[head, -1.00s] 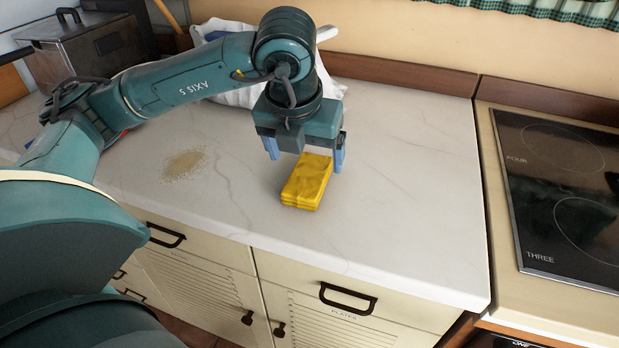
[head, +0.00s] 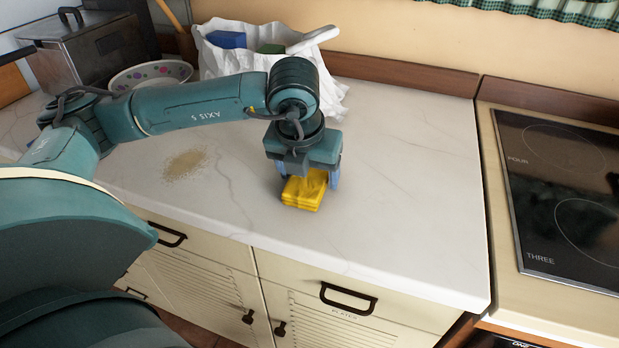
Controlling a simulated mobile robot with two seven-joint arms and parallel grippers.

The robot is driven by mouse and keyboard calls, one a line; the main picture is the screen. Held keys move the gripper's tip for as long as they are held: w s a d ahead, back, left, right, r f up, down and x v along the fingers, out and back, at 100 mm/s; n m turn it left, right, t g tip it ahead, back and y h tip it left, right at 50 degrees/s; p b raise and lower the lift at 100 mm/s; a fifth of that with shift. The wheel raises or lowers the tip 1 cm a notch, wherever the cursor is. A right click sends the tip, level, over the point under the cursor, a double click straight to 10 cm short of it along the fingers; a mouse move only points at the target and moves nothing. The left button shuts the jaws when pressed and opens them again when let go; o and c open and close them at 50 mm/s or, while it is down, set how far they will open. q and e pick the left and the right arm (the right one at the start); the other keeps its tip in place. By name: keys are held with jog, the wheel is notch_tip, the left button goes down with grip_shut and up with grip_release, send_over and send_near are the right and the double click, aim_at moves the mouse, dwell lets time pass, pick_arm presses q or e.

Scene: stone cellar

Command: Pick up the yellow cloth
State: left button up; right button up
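The yellow cloth (head: 302,194) is a folded, layered block lying on the pale marble worktop, near the middle of the head view. My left gripper (head: 309,180) points down right over it. Its blue fingers stand on either side of the cloth, and a small gap shows between the right finger and the cloth. The left finger is partly hidden, so I cannot tell whether it touches. The gripper's body hides the far end of the cloth. My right gripper is not in view.
Brown crumbs (head: 185,164) lie on the worktop (head: 400,190) to the left. Behind the arm are a patterned bowl (head: 150,75), a white bag (head: 215,62) with blue and green items, and a metal box (head: 85,50). A black hob (head: 560,190) is at right. The worktop right of the cloth is clear.

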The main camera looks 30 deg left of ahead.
aim_at(309, 175)
pick_arm(q)
jog(key=c, duration=0.7)
jog(key=shift+r, duration=0.15)
jog(key=shift+c, duration=0.2)
notch_tip(309, 175, up, 10)
jog(key=o, duration=0.3)
jog(key=shift+c, duration=1.1)
